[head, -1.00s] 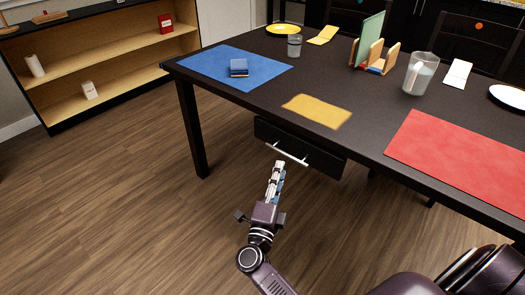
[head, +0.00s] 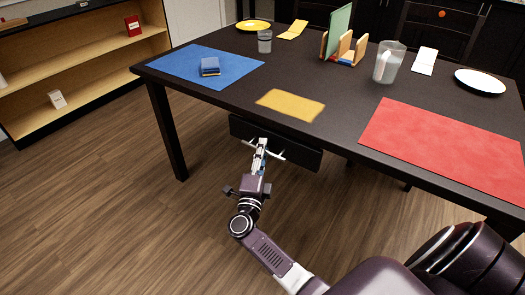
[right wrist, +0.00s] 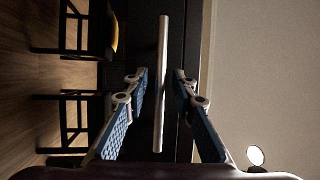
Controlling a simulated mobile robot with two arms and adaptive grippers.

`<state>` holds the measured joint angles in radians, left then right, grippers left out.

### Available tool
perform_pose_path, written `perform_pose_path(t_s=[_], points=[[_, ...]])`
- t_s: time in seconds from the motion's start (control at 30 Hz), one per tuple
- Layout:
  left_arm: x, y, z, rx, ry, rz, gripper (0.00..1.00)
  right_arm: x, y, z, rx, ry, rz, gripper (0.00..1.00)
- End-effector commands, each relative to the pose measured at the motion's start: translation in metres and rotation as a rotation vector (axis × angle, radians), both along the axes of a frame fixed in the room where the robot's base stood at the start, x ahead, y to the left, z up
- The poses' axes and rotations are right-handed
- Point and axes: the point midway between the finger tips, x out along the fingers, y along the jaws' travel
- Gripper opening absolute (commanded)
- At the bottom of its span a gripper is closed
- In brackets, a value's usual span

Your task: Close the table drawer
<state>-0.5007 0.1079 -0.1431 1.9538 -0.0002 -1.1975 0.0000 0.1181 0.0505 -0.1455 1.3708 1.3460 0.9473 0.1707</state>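The black table drawer (head: 300,155) hangs below the dark table's front edge, under the yellow mat. Its front carries a silver bar handle (head: 277,153). How far it stands out is hard to tell. My right gripper (head: 261,146) is at the handle, partly covering it. In the right wrist view, the gripper (right wrist: 160,73) is open, with its two blue-padded fingers on either side of the handle (right wrist: 162,110). Gaps show between the handle and both fingers. My left gripper is not in view.
The dark table (head: 340,120) bears a blue mat (head: 180,65), a yellow mat (head: 290,104), a red mat (head: 440,145), a glass pitcher (head: 389,62) and a wooden rack (head: 345,48). A shelf (head: 90,55) stands at left. Open floor lies left of my arm.

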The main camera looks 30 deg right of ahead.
Motion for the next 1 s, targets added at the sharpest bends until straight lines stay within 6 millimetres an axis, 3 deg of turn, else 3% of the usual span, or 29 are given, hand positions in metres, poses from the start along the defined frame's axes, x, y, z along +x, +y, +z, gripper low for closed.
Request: perform_pose_path(t_s=[0.2, 0.63, 0.9, 1.0], points=[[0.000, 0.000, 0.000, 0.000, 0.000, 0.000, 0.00, 0.000, 0.000, 0.000, 0.000, 0.000, 0.000, 0.00], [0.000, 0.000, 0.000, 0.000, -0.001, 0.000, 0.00, 0.001, -0.002, -0.001, -0.001, 0.001, 0.000, 0.00], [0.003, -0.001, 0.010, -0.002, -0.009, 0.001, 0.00, 0.017, -0.040, -0.001, -0.001, 0.001, -0.001, 0.00], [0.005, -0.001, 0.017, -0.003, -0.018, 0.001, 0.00, 0.019, -0.045, -0.001, 0.001, 0.001, 0.000, 0.00]])
